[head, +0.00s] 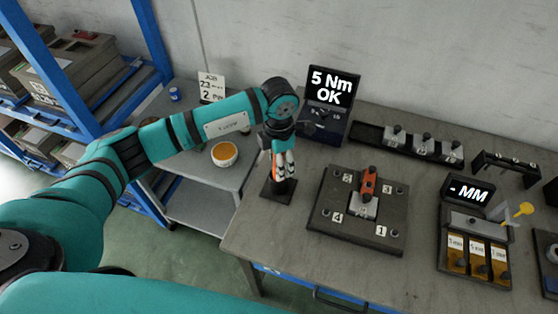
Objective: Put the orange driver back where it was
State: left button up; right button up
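My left gripper (283,160) points down over a small black stand (268,196) at the table's left edge. The orange driver (275,166) shows as narrow orange strips among the fingers, upright at the stand. The fingers hide most of it, so I cannot tell whether they grip it or whether it rests in the stand. My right gripper is out of view.
A dark fixture plate (338,225) with numbered corners holds a metal block and a red-orange part (369,183). A display (331,86) reads "5 Nm OK". A gauge unit (468,190) reads "- MM". An orange-filled bowl (224,155) stands on the grey side shelf.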

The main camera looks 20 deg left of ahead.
pick_arm(q)
jog(key=shift+w+r+b, duration=0.1)
jog(key=shift+r+b, duration=0.3)
jog(key=shift+r, duration=0.05)
notch_tip(320, 180, up, 11)
jog(key=b, duration=0.3)
jog(key=shift+f, duration=0.2)
jog(key=shift+r, duration=0.4)
